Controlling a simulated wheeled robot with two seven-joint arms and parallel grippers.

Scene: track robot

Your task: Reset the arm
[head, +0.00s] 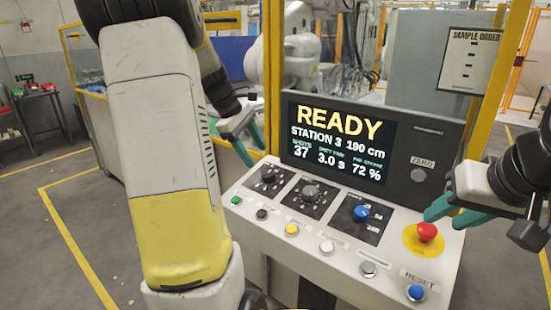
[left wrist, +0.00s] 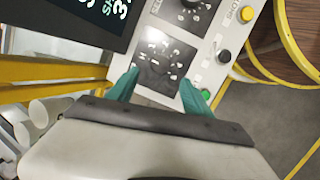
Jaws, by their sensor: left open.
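A sloped white control panel (head: 300,225) carries a blue button (head: 415,292) beside a RESET label at its lower right. A red mushroom button (head: 427,231) sits on a yellow disc above it. The panel's screen (head: 338,140) reads READY, STATION 3. My right gripper (head: 445,216) has its teal fingers apart, just over and beside the red button; I cannot tell whether they touch it. My left gripper (head: 245,148) is open and empty above the panel's left end. Its fingers frame the leftmost dial plate in the left wrist view (left wrist: 160,84).
The panel also holds several dials, including a blue knob (head: 361,213), and a row of buttons, with a green one (head: 236,200) at the left. Yellow posts (head: 497,85) stand beside the panel. My left arm hides much of the left side.

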